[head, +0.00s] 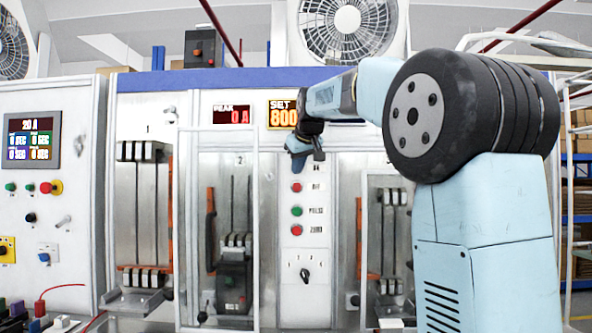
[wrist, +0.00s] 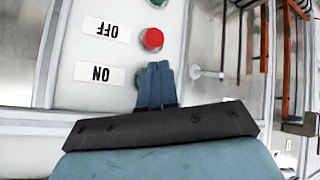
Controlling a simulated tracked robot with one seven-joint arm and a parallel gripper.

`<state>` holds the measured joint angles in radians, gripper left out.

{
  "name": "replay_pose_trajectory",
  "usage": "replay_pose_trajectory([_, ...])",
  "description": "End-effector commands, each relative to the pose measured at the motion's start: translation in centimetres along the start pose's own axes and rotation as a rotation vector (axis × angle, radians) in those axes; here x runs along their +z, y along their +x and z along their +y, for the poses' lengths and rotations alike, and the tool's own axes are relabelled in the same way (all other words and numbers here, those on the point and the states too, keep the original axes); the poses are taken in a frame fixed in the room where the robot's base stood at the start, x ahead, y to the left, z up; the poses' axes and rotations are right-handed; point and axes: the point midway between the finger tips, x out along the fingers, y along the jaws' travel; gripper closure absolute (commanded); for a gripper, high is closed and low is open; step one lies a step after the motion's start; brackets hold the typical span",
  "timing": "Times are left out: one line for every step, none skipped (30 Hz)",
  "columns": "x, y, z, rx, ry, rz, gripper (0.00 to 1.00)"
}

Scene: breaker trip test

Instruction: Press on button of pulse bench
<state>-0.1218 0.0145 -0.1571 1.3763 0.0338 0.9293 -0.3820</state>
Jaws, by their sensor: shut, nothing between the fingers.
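The pulse bench's narrow control panel (head: 290,255) stands in the middle of the head view, with a column of buttons. My gripper (head: 298,165) is at the top of that column, beside the ON label (head: 316,167), and hides the ON button there. The red OFF button (wrist: 151,39) is clear of the fingers.
Below OFF in the head view are the green PULSE button (head: 297,211), the red ZERO button (head: 296,230) and a selector knob (head: 305,275). Displays read PEAK 0 A (head: 232,115) and SET 800 (head: 283,115). Breaker bays with white frames flank the panel; bay 2's breaker (head: 234,280) is left.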

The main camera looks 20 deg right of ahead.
Motion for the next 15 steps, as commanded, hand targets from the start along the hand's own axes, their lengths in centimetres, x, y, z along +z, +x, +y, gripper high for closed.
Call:
replay_pose_trajectory([0.0, 0.0, 0.0, 0.0, 0.0, 0.0, 1.0])
replay_pose_trajectory([-0.01, 0.01, 0.01, 0.0, 0.0, 0.0, 1.0])
replay_pose_trajectory([-0.03, 0.03, 0.03, 0.0, 0.0, 0.0, 1.0])
replay_pose_trajectory([-0.06, 0.07, 0.06, 0.0, 0.0, 0.0, 1.0])
replay_pose_trajectory([-0.09, 0.11, 0.1, 0.0, 0.0, 0.0, 1.0])
replay_pose_trajectory([-0.15, 0.17, 0.15, 0.0, 0.0, 0.0, 1.0])
replay_pose_trajectory([-0.21, 0.23, 0.2, 0.0, 0.0, 0.0, 1.0])
replay_pose_trajectory([-0.27, 0.28, 0.25, 0.0, 0.0, 0.0, 1.0])
replay_pose_trajectory([-0.36, 0.36, 0.32, 0.0, 0.0, 0.0, 1.0])
replay_pose_trajectory([-0.41, 0.4, 0.36, 0.0, 0.0, 0.0, 1.0])
replay_pose_trajectory([-0.46, 0.43, 0.39, 0.0, 0.0, 0.0, 1.0])
replay_pose_trajectory([-0.49, 0.45, 0.42, 0.0, 0.0, 0.0, 1.0])
replay_pose_trajectory([-0.5, 0.45, 0.43, 0.0, 0.0, 0.0, 1.0])
replay_pose_trajectory([-0.5, 0.44, 0.42, 0.0, 0.0, 0.0, 1.0])
replay_pose_trajectory([-0.49, 0.44, 0.42, 0.0, 0.0, 0.0, 1.0])
